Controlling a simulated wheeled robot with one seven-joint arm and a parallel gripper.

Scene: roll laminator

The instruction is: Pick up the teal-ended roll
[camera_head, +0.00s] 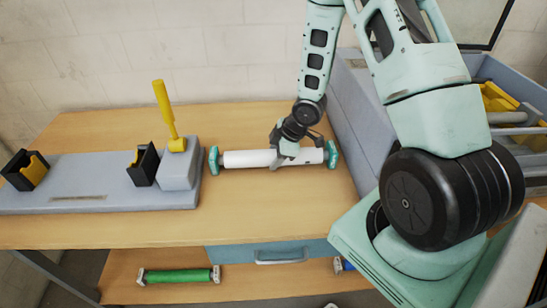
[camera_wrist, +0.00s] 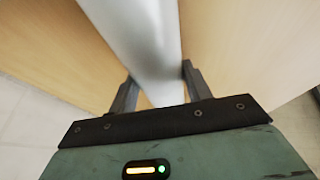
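The teal-ended roll (camera_head: 247,159) is white with a teal cap at each end. It lies crosswise on the wooden table, right of the grey stand, and I cannot tell whether it is clear of the tabletop. My gripper (camera_head: 288,158) comes down over it from above, a little right of its middle. In the wrist view the white roll (camera_wrist: 152,50) runs between the two dark fingers of my gripper (camera_wrist: 158,80). The teal caps are outside the wrist view.
A grey stand (camera_head: 100,200) with black-and-yellow holders and an upright yellow handle (camera_head: 165,110) is at left. A grey bin (camera_head: 358,115) with yellow items is at right. The front tabletop is clear.

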